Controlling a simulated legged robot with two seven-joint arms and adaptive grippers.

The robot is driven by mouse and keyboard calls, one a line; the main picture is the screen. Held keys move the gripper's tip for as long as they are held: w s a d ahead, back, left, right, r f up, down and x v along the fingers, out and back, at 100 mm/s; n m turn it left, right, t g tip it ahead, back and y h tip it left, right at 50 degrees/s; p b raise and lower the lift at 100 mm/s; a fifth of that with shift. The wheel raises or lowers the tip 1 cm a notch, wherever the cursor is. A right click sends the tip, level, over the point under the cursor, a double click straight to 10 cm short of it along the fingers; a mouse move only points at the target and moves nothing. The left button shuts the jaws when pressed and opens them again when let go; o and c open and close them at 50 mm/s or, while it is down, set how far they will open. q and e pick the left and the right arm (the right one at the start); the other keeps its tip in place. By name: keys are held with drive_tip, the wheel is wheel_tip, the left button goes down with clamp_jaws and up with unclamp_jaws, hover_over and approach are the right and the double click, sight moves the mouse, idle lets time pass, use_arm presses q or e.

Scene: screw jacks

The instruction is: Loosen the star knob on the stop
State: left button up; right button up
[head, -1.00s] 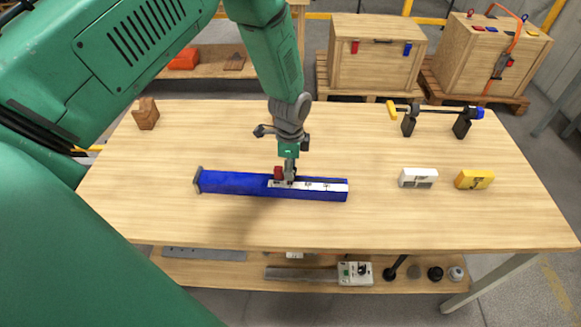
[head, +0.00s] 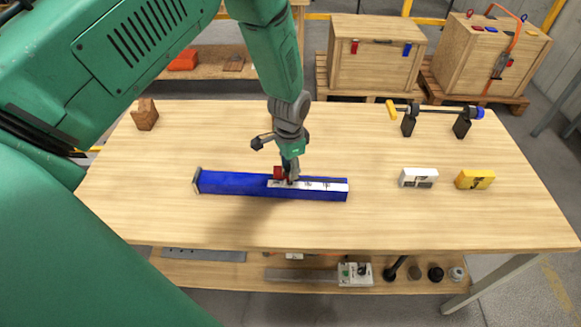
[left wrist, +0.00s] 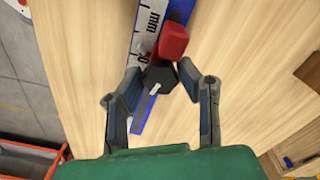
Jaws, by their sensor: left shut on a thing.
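A blue rail (head: 235,183) lies across the middle of the table, with a white millimetre scale (head: 325,186) on its right half. The red stop (head: 278,173) sits on the rail at the left end of the scale; it also shows in the left wrist view (left wrist: 173,41). The dark star knob (left wrist: 160,76) is beside the red stop, between my left fingertips. My left gripper (head: 291,176) reaches down from above and is shut on the knob. In the head view the gripper hides the knob. My right gripper is not in view.
A white block (head: 418,178) and a yellow block (head: 475,180) lie to the right. A bar clamp on black stands (head: 462,128) is at the back right, a brown wooden block (head: 145,114) at the back left. The table in front of the rail is clear.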

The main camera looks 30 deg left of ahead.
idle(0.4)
use_arm(q)
drive_tip(key=o, duration=1.1)
drive_tip(key=shift+o, duration=0.2)
drive_tip(key=shift+r, duration=0.1)
wheel_tip(320, 180, up, 12)
